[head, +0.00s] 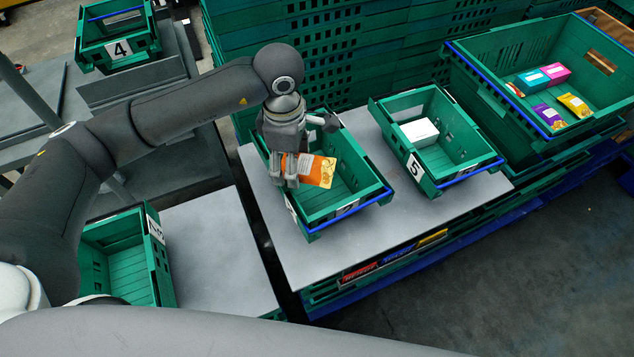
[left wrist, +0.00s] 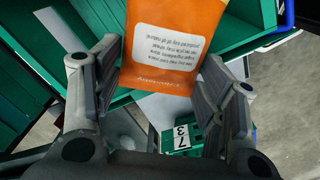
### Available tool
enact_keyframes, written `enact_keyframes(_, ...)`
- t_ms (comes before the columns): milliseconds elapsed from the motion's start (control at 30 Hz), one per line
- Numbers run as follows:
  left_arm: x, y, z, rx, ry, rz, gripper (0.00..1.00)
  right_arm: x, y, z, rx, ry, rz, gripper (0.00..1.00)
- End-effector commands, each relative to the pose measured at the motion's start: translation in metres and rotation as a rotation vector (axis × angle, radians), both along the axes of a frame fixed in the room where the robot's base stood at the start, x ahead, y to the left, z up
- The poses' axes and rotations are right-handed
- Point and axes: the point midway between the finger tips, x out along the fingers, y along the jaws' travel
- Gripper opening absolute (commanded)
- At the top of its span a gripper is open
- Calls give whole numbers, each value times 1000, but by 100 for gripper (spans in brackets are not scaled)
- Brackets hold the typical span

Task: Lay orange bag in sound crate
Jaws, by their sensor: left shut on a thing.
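The orange bag (head: 322,170) has a white label and yellow pictures at one end. My left gripper (head: 292,180) is shut on it and holds it over the green crate (head: 365,197) at the middle of the table. In the left wrist view the bag (left wrist: 190,20) hangs between the two fingers of my left gripper (left wrist: 160,75), with its white text label facing the camera. The crate's front number is partly hidden. I cannot tell from markings which crate is the sound one. My right gripper is not in view.
Crate 5 (head: 436,188) stands to the right with a white box (head: 419,131) inside. A larger crate (head: 485,75) at far right holds several coloured packages. Crate 4 (head: 85,45) is at back left, another crate (head: 157,262) at lower left. Stacked green crates rise behind the table.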

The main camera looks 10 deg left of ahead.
Motion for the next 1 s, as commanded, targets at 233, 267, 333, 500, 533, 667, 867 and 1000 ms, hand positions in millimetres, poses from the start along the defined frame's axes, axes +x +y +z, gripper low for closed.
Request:
enact_keyframes(233, 12, -17, -12, -4, 14, 354, 43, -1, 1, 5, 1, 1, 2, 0)
enact_keyframes(267, 14, -18, -13, -3, 15, 391, 43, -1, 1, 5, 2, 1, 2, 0)
enact_keyframes(333, 16, -21, -16, -3, 17, 469, 43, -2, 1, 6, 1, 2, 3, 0)
enact_keyframes(500, 19, -26, -22, 0, 22, 593, 43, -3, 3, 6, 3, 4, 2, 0)
enact_keyframes(533, 19, -26, -23, 0, 22, 606, 43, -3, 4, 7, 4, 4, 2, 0)
enact_keyframes(667, 19, -28, -34, 3, 27, 636, 43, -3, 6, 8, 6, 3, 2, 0)
enact_keyframes(867, 19, -27, -71, 4, 27, 638, 43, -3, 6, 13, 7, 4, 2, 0)
enact_keyframes(1000, 19, -28, -86, 2, 25, 637, 43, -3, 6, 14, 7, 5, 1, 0)
